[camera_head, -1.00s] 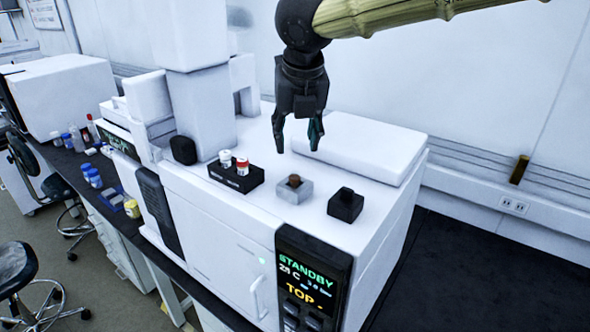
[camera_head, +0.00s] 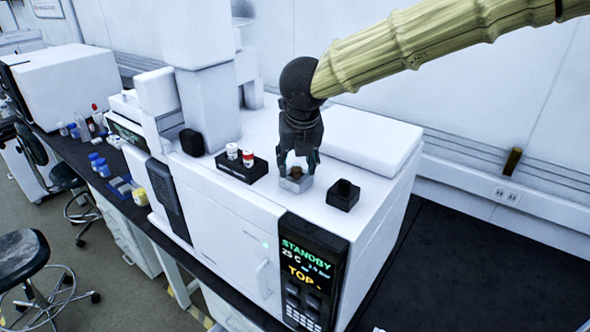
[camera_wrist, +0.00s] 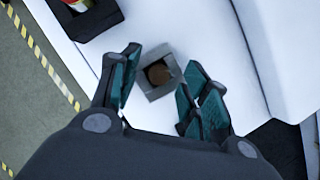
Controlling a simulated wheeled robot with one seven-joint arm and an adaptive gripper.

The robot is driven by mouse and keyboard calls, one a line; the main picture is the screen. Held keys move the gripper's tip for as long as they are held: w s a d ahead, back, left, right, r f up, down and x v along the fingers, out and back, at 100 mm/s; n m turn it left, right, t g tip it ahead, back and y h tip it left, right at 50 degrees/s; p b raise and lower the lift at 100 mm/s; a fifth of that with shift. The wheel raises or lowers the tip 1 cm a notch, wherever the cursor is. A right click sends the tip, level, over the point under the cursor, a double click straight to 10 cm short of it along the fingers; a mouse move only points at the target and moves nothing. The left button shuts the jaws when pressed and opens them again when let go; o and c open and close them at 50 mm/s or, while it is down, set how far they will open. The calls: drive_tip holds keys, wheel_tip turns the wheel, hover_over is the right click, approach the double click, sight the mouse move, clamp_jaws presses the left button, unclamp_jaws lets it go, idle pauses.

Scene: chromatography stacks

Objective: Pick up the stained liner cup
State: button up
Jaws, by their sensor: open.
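The stained liner cup shows as a small brown round top (camera_head: 297,173) in a light grey square block (camera_head: 289,186) on top of the white instrument. In the wrist view my gripper (camera_wrist: 158,88) is open and empty. I cannot tell whether the fingertips touch the block.
A black holder (camera_head: 236,171) with white and red-labelled vials stands left of the grey block. An empty black square cup (camera_head: 343,195) stands close on the right. A raised white lid (camera_head: 365,140) lies behind. The instrument's front edge is close.

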drive_tip(key=shift+s, duration=0.3)
drive_tip(key=shift+w+f, duration=0.4)
drive_tip(key=shift+w, duration=0.25)
drive_tip(key=shift+c, duration=0.6)
drive_tip(key=shift+s+r, duration=0.2)
drive_tip(key=shift+s, duration=0.15)
drive_tip(key=c, duration=0.7)
drive_tip(key=shift+w, duration=0.2)
drive_tip(key=shift+c, duration=0.5)
